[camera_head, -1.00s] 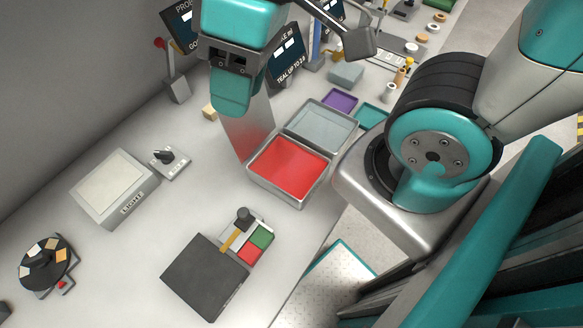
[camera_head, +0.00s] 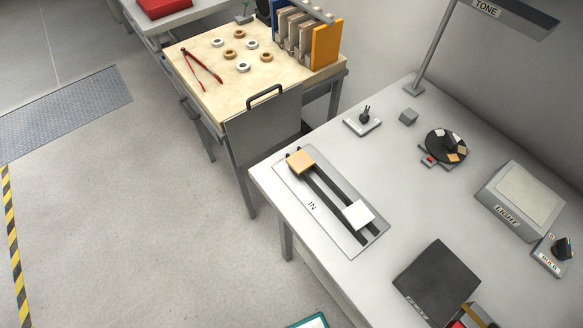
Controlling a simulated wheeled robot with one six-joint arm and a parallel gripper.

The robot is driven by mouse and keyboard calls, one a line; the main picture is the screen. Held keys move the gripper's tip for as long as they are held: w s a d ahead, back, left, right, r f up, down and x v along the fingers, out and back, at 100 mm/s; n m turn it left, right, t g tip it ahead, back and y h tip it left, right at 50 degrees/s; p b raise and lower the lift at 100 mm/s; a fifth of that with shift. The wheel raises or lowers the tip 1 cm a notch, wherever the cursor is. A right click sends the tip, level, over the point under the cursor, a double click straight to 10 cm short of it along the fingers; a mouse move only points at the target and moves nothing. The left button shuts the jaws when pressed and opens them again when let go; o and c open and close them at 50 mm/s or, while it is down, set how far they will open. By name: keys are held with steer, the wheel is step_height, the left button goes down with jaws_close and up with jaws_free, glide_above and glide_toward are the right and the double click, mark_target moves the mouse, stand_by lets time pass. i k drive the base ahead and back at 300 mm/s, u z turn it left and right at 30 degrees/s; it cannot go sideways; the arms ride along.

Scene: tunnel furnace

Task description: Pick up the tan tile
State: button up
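A tan tile (camera_head: 301,160) lies at the far left end of two dark rails on a grey plate (camera_head: 343,243) marked IN, on the white table. A white tile (camera_head: 358,214) lies on the same rails nearer the right end, apart from the tan one. A round black turntable (camera_head: 447,146) farther back on the table carries several small tiles, some tan and some white.
A lever box (camera_head: 363,121) and a grey cube (camera_head: 408,117) stand behind the rails. A light box (camera_head: 520,200), a lamp post (camera_head: 435,50) and a dark square plate (camera_head: 437,280) are to the right. A wooden table (camera_head: 205,75) stands beyond. The floor at left is clear.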

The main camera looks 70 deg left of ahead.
mark_target(300, 162)
steer(key=z, duration=0.05)
steer(key=k, duration=0.2)
steer(key=u, duration=0.9)
steer(key=i, duration=0.25)
steer(key=u, duration=1.15)
steer(key=k, duration=0.5)
steer(key=u, duration=0.85)
steer(key=i, duration=0.7)
steer(key=z, duration=1.2)
